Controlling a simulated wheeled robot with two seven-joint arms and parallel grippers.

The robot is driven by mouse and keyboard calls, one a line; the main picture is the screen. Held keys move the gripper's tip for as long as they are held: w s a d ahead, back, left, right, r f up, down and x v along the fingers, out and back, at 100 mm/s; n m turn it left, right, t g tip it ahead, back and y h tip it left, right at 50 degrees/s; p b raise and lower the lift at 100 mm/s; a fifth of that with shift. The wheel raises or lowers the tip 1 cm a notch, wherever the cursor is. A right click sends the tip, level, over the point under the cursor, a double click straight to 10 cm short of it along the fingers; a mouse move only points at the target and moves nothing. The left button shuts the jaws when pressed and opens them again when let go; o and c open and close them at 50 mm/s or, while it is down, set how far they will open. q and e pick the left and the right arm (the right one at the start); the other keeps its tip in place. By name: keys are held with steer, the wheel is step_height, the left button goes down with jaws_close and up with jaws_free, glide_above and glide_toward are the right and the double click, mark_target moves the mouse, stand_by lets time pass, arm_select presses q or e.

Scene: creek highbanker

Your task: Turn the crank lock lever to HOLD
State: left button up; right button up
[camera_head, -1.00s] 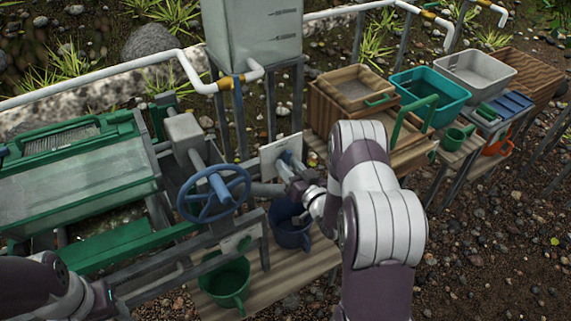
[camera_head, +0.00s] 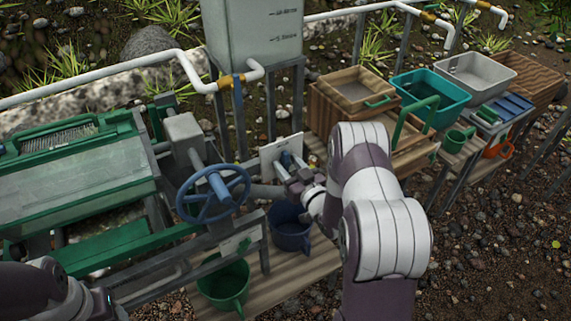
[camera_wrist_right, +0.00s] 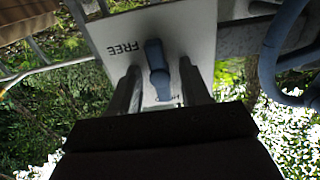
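The blue crank lock lever (camera_head: 287,160) sits on a white label plate (camera_head: 268,157) beside the blue handwheel. In the right wrist view the lever (camera_wrist_right: 158,72) lies between my right gripper's fingers (camera_wrist_right: 160,75), with gaps on both sides. The plate (camera_wrist_right: 195,35) reads FREE at its upper left. Lettering starting with H shows near the lever's lower end, mostly hidden by my gripper. The lever's thinner end points toward that lettering. In the head view my right gripper (camera_head: 297,180) is just right of the lever, open and empty. My left gripper is out of view; only its arm shows.
The blue handwheel (camera_head: 213,194) stands close left of the plate. A blue bucket (camera_head: 290,238) and a green bucket (camera_head: 224,284) sit on the wooden shelf below. A wooden box (camera_head: 355,88) and a teal tub (camera_head: 432,92) stand to the right.

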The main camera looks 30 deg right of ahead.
steer(key=s+p, duration=0.1)
steer(key=s, duration=0.6)
steer(key=shift+d, duration=0.3)
